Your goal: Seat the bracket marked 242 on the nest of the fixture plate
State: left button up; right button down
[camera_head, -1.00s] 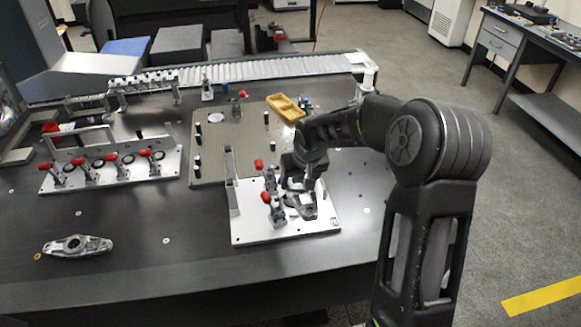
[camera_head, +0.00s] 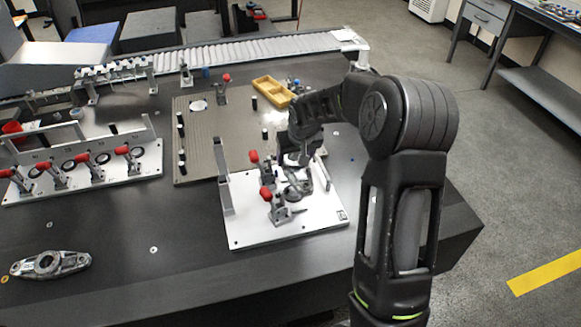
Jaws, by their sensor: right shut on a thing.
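The fixture plate (camera_head: 322,224) is a bright metal plate on the near part of the dark table, with two red-tipped toggle clamps (camera_head: 268,194) and a grey upright at its left. My right gripper (camera_head: 297,178) points down over the plate, just right of the clamps. It is shut on a grey metal bracket (camera_head: 296,191), which is partly hidden by the fingers and clamps. I cannot tell whether the bracket touches the nest, and its marking is not readable. A second grey bracket (camera_head: 48,264) lies on the table at the lower left. My left gripper is out of view.
A fixture with several red clamps (camera_head: 85,180) stands at left. A gridded plate (camera_head: 215,140) with black posts and a yellow tray (camera_head: 272,92) lies behind the fixture plate. A roller conveyor (camera_head: 240,58) runs along the back. The front table is mostly clear.

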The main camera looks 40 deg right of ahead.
aim_at(294, 163)
jog(key=shift+s+b+x, duration=0.2)
jog(key=shift+b+x, duration=0.9)
jog(key=shift+x, duration=0.3)
jog(key=shift+a+f, duration=0.1)
jog(key=shift+a, duration=0.1)
jog(key=shift+f, duration=0.1)
jog(key=shift+f+b, duration=2.05)
jog(key=shift+f, duration=1.3)
jog(key=shift+r, duration=0.15)
jog(key=shift+b, duration=0.3)
jog(key=shift+f+b, duration=1.05)
jog(key=shift+f, duration=0.25)
